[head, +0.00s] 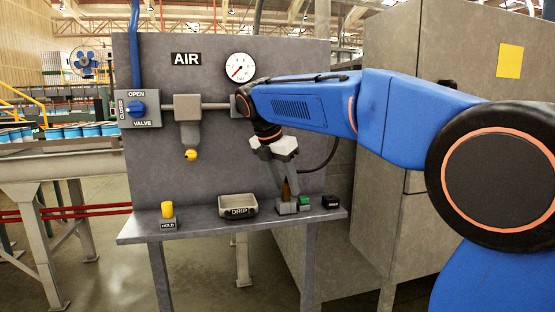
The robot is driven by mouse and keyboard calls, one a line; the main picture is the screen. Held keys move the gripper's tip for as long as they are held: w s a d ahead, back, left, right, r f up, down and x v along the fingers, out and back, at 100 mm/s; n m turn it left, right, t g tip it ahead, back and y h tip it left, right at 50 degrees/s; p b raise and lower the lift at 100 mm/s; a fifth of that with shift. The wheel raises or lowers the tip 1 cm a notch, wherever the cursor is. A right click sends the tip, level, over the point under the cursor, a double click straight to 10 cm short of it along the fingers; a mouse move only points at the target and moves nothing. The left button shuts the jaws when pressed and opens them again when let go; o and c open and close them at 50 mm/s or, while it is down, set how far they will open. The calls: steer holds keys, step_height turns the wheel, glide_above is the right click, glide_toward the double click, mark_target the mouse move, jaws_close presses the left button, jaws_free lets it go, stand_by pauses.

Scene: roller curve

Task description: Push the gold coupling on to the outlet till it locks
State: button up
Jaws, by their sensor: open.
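My gripper (284,188) points down over the right part of the grey shelf, with its jaws open. A small brown-gold upright piece (286,191), likely the gold coupling, stands in a grey block (286,208) between or just behind the fingertips; I cannot tell whether they touch it. A grey pipe (215,105) runs right from the valve across the panel to a grey fitting (241,104), perhaps the outlet, which my arm partly covers. A black hose (327,160) curves behind my gripper.
On the shelf (200,224) stand a yellow-topped HOLD block (167,217), a DRIP tray (238,206), a green button block (304,203) and a black block (330,201). A blue valve handle (138,108) and a gauge (239,67) are on the panel. Grey cabinets (400,60) stand at right.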

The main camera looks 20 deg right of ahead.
steer(key=v, duration=1.6)
steer(key=shift+s+r, duration=0.15)
steer(key=shift+r, duration=0.05)
steer(key=s+d+f+m+t+y, duration=0.1)
steer(key=s+d+f+m, duration=0.3)
steer(key=s+f+m, duration=0.4)
steer(key=s+d+f+m+y, duration=0.1)
steer(key=s+d+f+m, duration=0.3)
steer(key=s+f+m, duration=0.4)
steer(key=s+d+f+m+t+y, duration=0.1)
steer(key=s+d+f+m, duration=0.3)
steer(key=s+f+m, duration=0.4)
steer(key=s+f, duration=0.3)
steer(key=f, duration=0.4)
steer(key=s+f, duration=0.3)
steer(key=f, duration=0.4)
steer(key=shift+d+t+y, duration=0.25)
steer(key=shift+t+y, duration=0.05)
steer(key=shift+y, duration=0.1)
